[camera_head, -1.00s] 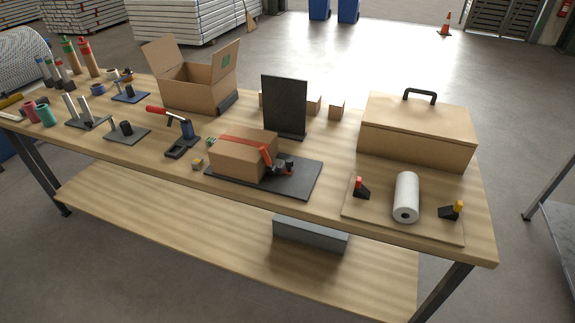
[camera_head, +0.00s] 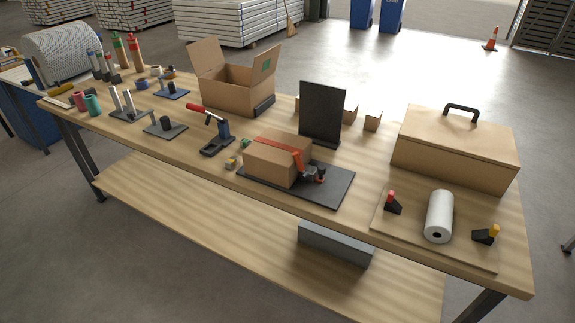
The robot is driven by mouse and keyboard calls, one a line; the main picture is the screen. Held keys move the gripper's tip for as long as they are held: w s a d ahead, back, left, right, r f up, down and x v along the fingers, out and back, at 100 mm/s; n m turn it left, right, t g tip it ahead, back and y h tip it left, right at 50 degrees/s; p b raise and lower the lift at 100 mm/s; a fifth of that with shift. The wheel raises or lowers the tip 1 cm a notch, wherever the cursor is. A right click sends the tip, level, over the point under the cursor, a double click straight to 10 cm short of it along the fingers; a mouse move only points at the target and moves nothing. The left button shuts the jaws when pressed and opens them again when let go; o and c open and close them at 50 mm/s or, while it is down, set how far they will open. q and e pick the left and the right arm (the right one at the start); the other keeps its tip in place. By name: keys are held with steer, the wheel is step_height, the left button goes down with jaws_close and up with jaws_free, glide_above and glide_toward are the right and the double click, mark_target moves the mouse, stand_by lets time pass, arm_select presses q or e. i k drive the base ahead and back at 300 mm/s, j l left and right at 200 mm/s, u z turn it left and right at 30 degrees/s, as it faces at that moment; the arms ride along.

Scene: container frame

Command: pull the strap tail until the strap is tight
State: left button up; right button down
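An orange-red strap (camera_head: 280,146) runs over the top of a small closed cardboard box (camera_head: 272,166) and down its right side. The box sits on a dark grey base plate (camera_head: 333,189) near the table's front edge. A dark buckle or ratchet (camera_head: 312,175) with red parts lies on the plate at the box's right side. A loose strap tail cannot be made out clearly at this size. Neither of my grippers is in view.
The wooden table (camera_head: 225,180) also bears an open carton (camera_head: 238,90), a black upright panel (camera_head: 321,113), a red-handled tool (camera_head: 212,128), a large lidded box (camera_head: 455,148) and a white roll (camera_head: 439,216). The table's front edge is just before the strapped box.

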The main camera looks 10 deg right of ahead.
mark_target(321, 170)
steer(key=l+u, duration=0.3)
steer(key=l, duration=0.4)
steer(key=l+u, duration=0.3)
steer(key=l, duration=0.4)
